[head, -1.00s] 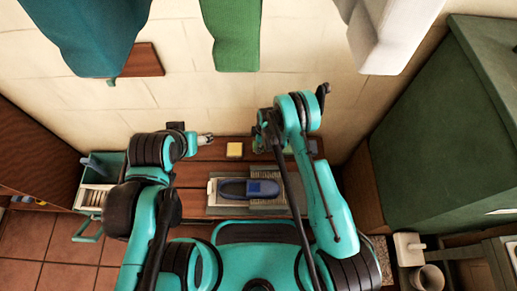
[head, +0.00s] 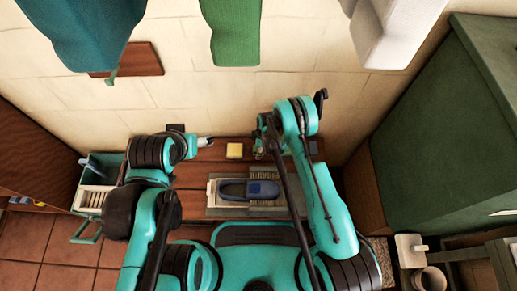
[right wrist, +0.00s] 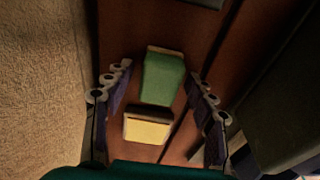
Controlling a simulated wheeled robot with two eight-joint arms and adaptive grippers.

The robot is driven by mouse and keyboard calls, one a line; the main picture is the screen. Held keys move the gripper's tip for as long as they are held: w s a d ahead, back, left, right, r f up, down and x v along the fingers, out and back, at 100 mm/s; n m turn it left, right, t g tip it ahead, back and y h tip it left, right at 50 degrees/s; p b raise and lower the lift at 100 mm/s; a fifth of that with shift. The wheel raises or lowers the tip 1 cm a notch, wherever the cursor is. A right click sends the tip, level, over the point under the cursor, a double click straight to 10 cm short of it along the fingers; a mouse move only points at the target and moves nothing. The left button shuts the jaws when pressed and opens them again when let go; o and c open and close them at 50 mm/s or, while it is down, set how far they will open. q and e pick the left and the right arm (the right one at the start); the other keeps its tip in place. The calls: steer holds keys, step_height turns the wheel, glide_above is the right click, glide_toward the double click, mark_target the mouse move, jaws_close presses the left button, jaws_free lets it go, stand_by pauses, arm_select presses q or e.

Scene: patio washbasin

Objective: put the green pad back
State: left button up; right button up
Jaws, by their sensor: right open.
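The green pad (right wrist: 163,78) lies on the brown wooden slats, seen in the right wrist view between the two fingers of my right gripper (right wrist: 158,72). The fingers are spread with a gap on both sides of the pad. In the head view my right gripper (head: 264,143) is at the back of the bench and mostly covers the pad. A yellow pad (right wrist: 147,129) lies close to the green one; it also shows in the head view (head: 235,150). My left gripper (head: 205,141) is to the left of the yellow pad, too small to read.
A blue brush-like object (head: 235,189) lies on a pale tray (head: 215,211) in the middle of the bench. Towels hang above: teal (head: 80,35), green (head: 232,35) and white (head: 395,35). A green cabinet (head: 440,130) stands at the right.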

arm_select(q)
step_height(320, 180, up, 4)
steer(key=p, duration=0.4)
steer(key=shift+r, duration=0.1)
arm_select(e)
step_height(320, 180, up, 12)
steer(key=d, duration=0.1)
steer(key=shift+d, duration=0.3)
steer(key=shift+s, duration=0.2)
